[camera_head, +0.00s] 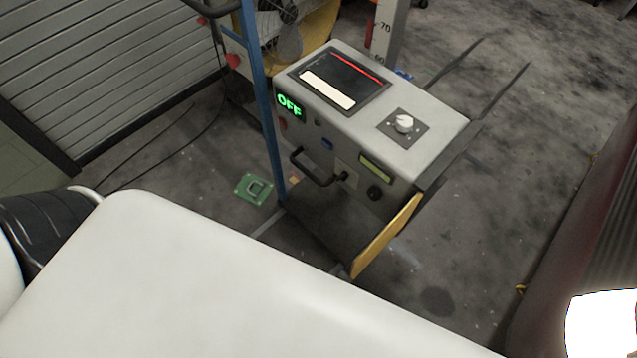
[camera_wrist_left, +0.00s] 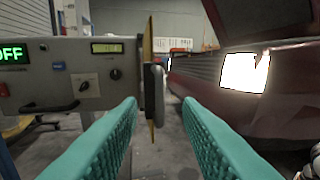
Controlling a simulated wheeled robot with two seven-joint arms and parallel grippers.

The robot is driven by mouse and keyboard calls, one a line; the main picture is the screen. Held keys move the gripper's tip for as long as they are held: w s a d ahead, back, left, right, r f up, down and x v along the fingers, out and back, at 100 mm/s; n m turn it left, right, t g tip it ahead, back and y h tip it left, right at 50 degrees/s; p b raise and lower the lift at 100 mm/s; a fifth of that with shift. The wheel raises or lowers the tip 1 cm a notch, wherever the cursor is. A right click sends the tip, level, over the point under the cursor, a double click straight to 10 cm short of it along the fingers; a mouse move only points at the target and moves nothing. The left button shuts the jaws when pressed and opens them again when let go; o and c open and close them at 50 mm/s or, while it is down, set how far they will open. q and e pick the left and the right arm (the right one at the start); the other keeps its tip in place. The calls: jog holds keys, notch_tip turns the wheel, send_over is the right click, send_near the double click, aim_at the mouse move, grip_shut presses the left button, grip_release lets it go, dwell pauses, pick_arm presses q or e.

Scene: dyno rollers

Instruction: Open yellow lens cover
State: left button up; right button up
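The yellow lens cover appears as a flat yellow panel (camera_head: 386,238) at the right end of the grey control console (camera_head: 345,130) in the head view. In the left wrist view the yellow panel (camera_wrist_left: 148,70) is seen nearly edge-on, upright, with a rounded grey piece (camera_wrist_left: 159,95) on its right side. My left gripper (camera_wrist_left: 160,104) is open, its two teal fingers wide apart. The panel and the grey piece show in the gap between the fingertips, ahead of them; no contact is visible. My left gripper is hidden in the head view. My right gripper is not seen.
A blue post (camera_head: 262,95) stands before the console's left side. A dark red vehicle body (camera_wrist_left: 245,90) with a bright lamp (camera_wrist_left: 244,72) is right of the panel. Two dark bars stick out behind the console. Grey floor lies open between console and vehicle.

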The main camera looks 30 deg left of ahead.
pick_arm(q)
jog(key=shift+v, duration=1.45)
